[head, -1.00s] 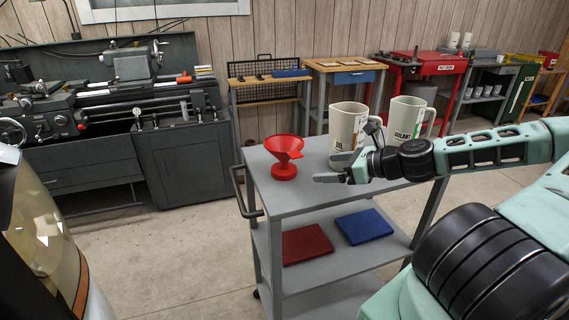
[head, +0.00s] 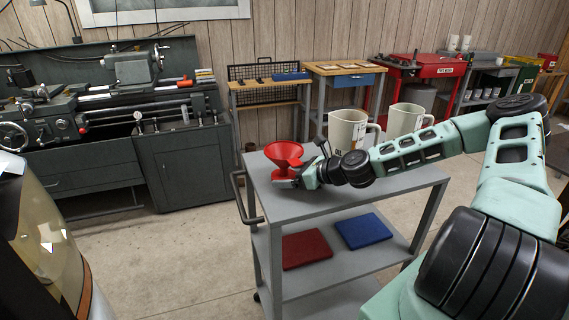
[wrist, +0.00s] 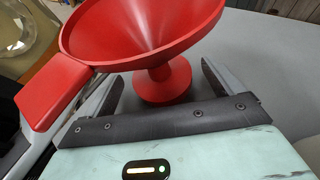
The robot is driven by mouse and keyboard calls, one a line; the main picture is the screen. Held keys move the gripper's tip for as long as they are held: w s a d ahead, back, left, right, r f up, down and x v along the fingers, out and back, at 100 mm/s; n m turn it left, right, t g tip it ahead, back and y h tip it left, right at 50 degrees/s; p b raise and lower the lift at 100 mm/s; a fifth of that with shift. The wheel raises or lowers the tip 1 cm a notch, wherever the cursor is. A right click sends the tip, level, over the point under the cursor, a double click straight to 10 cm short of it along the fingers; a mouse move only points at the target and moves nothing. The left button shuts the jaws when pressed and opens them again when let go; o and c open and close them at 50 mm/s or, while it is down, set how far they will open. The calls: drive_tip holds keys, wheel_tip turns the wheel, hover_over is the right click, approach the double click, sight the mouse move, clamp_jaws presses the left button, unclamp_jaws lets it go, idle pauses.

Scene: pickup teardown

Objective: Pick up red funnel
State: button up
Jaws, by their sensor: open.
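The red funnel (head: 284,158) stands upright on the left part of the grey cart's top (head: 330,196). In the wrist view, the funnel (wrist: 150,35) fills the upper middle, with its wide cone above a narrow neck and a round red base. My gripper (head: 288,181) is low at the funnel from the right. In the wrist view, its two open fingers (wrist: 160,85) lie on either side of the neck and base, under the cone. I cannot tell whether either finger touches the funnel.
Two large beige mugs, one (head: 347,130) and another (head: 405,120), stand behind my arm on the cart. A red mat (head: 306,249) and a blue mat (head: 364,230) lie on the lower shelf. A dark lathe (head: 110,95) stands at the left. The cart top's front is clear.

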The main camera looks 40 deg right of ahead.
drive_tip(key=shift+w+a+f, duration=0.15)
drive_tip(key=shift+w+f, duration=0.05)
drive_tip(key=shift+w, duration=0.15)
drive_tip(key=shift+c, duration=0.3)
drive_tip(key=c, duration=0.9)
drive_tip(key=shift+c, duration=0.2)
